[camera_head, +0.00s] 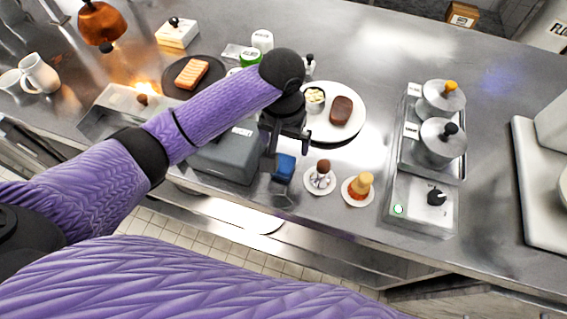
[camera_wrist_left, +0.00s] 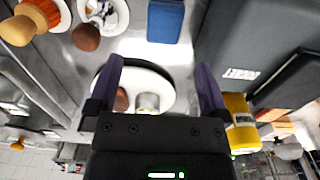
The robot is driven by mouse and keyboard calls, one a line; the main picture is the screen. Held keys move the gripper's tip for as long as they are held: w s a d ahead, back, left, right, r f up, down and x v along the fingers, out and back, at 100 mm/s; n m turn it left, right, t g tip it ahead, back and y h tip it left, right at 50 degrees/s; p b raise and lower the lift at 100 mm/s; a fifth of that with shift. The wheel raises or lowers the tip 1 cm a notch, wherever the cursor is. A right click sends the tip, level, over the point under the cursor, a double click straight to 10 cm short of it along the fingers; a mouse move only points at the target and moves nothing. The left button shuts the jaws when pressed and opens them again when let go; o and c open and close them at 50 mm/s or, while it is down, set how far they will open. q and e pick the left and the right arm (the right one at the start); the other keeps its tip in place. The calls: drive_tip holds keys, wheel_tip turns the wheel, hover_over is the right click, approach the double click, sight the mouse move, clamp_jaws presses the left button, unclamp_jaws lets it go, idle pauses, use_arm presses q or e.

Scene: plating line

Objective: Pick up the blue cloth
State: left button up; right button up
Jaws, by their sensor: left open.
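The blue cloth (camera_head: 285,167) is a small folded block on the steel counter, near its front edge. It lies between the grey box and the small plate with a brown-topped item. In the left wrist view the cloth (camera_wrist_left: 165,20) is at the top, ahead of the fingertips and apart from them. My left gripper (camera_head: 284,146) is above the counter just behind the cloth, partly covering it from view. In the left wrist view the gripper (camera_wrist_left: 159,72) has its two fingers wide apart with nothing held between them. My right gripper is not in view.
A grey box (camera_head: 228,158) stands left of the cloth. Two small plates (camera_head: 318,190) with whisk- and brush-like items stand to its right. A white plate (camera_head: 352,105) with a brown patty is behind. A steel unit with two lidded pots (camera_head: 440,140) is farther right.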

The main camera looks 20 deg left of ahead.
sight(283, 164)
use_arm(q)
drive_tip(key=shift+w+a, duration=0.25)
drive_tip(key=shift+a, duration=0.1)
drive_tip(key=f+b, duration=0.1)
drive_tip(key=f, duration=0.2)
drive_tip(key=f+b, duration=0.1)
drive_tip(key=f, duration=0.2)
drive_tip(key=f+b, duration=0.1)
drive_tip(key=f, duration=0.2)
drive_tip(key=shift+s+d+f+b, duration=0.15)
drive_tip(key=shift+s+f+b, duration=0.1)
drive_tip(key=shift+b, duration=0.1)
drive_tip(key=shift+r, duration=0.15)
drive_tip(key=c, duration=1.2)
